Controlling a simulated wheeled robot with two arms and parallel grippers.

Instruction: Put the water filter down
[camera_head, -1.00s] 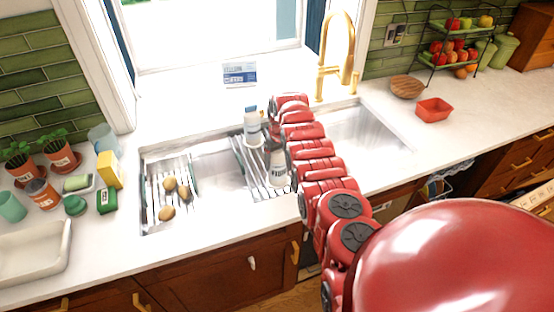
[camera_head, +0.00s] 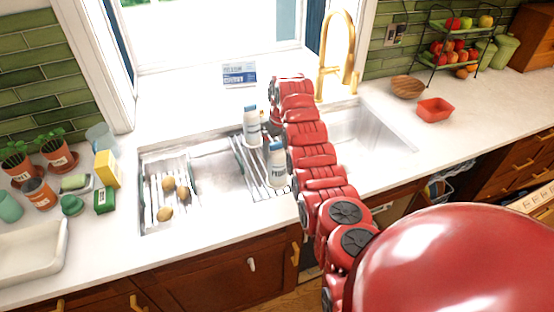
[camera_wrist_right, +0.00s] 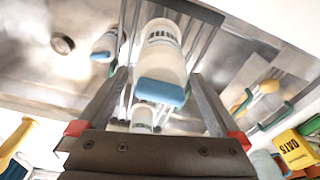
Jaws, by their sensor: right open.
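A white bottle-like container (camera_head: 251,124) with a blue cap stands in the sink area, and a similar one (camera_head: 276,166) stands on the wire rack in front of it. I cannot tell which is the water filter. In the right wrist view, a white lettered container (camera_wrist_right: 160,58) with a blue cap lies between the fingers of my right gripper (camera_wrist_right: 157,80). The fingers are apart, with visible gaps beside it. Another white container (camera_wrist_right: 106,43) is farther off in that view. In the head view my right arm hides most of its gripper. My left gripper is not seen.
Potatoes (camera_head: 168,183) sit on a rack in the left basin. The right basin (camera_head: 365,140) looks empty. A gold faucet (camera_head: 337,60) rises behind it. Plant pots, a yellow box (camera_head: 109,169) and a tray (camera_head: 35,252) crowd the left counter. A red bowl (camera_head: 434,110) stands at right.

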